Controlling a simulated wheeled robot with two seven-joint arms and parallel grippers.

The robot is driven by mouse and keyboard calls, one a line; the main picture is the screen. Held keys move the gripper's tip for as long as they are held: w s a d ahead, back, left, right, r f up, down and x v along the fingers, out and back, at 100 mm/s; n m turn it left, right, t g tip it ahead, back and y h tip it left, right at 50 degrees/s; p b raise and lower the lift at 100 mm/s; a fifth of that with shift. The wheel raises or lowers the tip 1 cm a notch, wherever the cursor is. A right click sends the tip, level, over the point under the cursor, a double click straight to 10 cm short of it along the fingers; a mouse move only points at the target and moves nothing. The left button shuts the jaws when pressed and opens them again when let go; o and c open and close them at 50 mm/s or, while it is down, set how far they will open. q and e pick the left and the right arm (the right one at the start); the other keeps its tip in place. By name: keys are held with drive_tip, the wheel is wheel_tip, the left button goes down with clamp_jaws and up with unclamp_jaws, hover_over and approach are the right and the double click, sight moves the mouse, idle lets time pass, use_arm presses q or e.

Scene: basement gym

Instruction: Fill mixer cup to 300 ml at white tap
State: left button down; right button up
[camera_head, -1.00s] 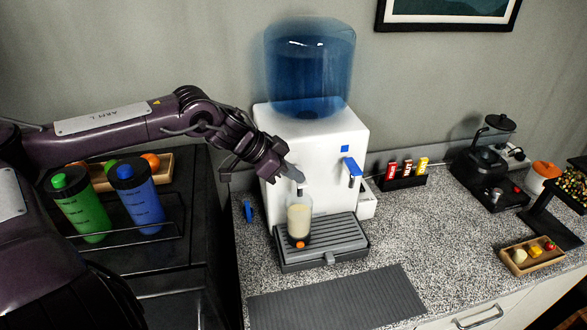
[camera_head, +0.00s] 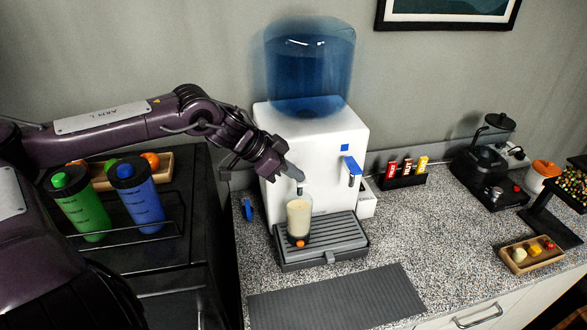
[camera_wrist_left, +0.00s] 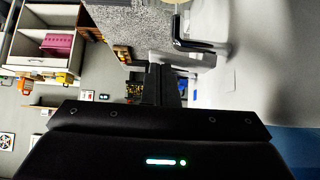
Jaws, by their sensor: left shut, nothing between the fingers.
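The mixer cup (camera_head: 299,219) stands upright on the grey drip tray (camera_head: 340,243) of the white water dispenser (camera_head: 331,140). It is clear and holds a cream-coloured liquid up to near its rim. Its volume marks are too small to read. An orange dot shows at its base. My left gripper (camera_head: 291,170) is just above the cup at the dispenser's front. Its fingers are shut and empty, and also show in the left wrist view (camera_wrist_left: 161,85). My right gripper is out of view.
A blue-handled tap (camera_head: 352,170) is right of the cup. A dark ribbed mat (camera_head: 337,299) lies in front. Green (camera_head: 80,203) and blue (camera_head: 138,198) bottles stand in a rack at left. A black blender (camera_head: 490,165) and small food tray (camera_head: 532,254) are at right.

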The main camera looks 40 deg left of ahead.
use_arm(q)
drive_tip(key=shift+r+p, duration=0.45)
drive_tip(key=shift+r, duration=0.3)
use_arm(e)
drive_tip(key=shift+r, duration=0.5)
